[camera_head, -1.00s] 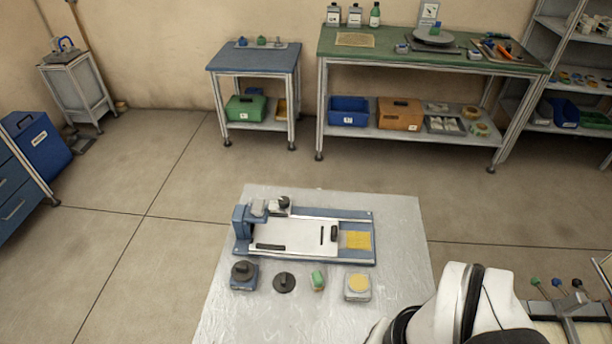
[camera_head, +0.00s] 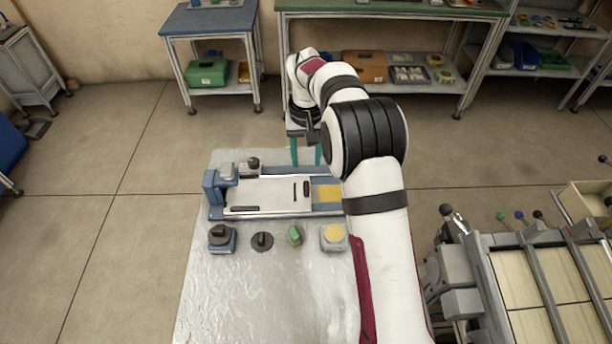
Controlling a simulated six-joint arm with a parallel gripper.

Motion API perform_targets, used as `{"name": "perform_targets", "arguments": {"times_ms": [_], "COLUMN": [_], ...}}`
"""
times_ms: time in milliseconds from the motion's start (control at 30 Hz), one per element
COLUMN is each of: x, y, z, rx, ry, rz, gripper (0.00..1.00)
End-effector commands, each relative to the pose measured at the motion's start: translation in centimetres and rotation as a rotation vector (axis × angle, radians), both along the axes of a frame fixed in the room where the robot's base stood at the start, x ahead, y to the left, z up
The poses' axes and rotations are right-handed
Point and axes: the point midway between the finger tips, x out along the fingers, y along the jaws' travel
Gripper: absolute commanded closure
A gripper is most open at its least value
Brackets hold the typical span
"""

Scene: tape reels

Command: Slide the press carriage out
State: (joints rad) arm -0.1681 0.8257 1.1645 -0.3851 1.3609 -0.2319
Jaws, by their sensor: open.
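The press (camera_head: 210,190) is a blue frame with a raised head at its left end, lying on the foil-topped table. The white press carriage (camera_head: 265,192) is a flat plate on its bed, with a dark upright handle (camera_head: 306,189) near its right end. A yellow square pad (camera_head: 328,193) lies on the bed to the right of the plate. My gripper (camera_head: 306,160) points down with two teal fingers apart and empty. In the picture it shows just above the far rail, over the handle. I cannot tell its height. My arm hides the right end of the press.
In front of the press stand a blue block with a black knob (camera_head: 222,238), a black knobbed disc (camera_head: 262,241), a green piece (camera_head: 294,235) and a pale block with a yellow round top (camera_head: 333,236). The table front (camera_head: 260,310) is clear. A slatted rack (camera_head: 530,275) stands at right.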

Motion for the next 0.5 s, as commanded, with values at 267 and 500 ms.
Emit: {"name": "perform_targets", "arguments": {"times_ms": [267,500], "x": [-0.1,0.0], "y": [-0.1,0.0], "z": [-7.5,-9.8], "rx": [-0.001,0.0], "ry": [0.001,-0.001], "rz": [-0.001,-0.002], "gripper": [0.5,0.5]}}
